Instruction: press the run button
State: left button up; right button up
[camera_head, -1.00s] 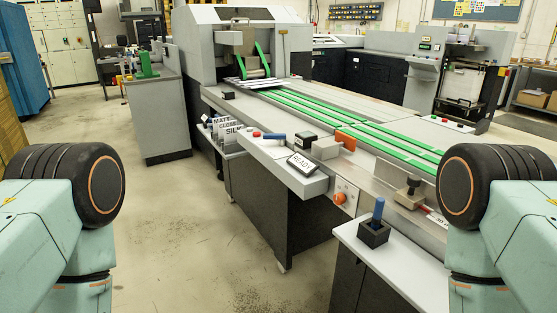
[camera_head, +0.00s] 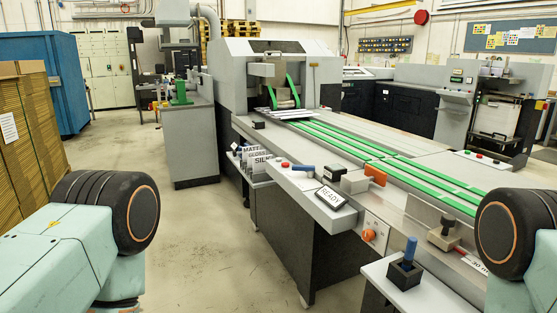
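No button in view carries a readable run label. A red button (camera_head: 285,164) sits on the grey control ledge (camera_head: 270,172) at the machine's front, beside a blue handle (camera_head: 303,169). An orange knob (camera_head: 368,235) is on the front panel below. Farther right, a light panel carries a small green button (camera_head: 467,152) and a red button (camera_head: 480,156). Only the upper links of my two arms show, at the lower left and lower right. Both grippers are outside the picture, touching nothing visible.
The long stitching machine with green belts (camera_head: 390,168) runs from the back centre to the right. Stacked cardboard (camera_head: 30,140) is at the left. The floor (camera_head: 200,240) between is open.

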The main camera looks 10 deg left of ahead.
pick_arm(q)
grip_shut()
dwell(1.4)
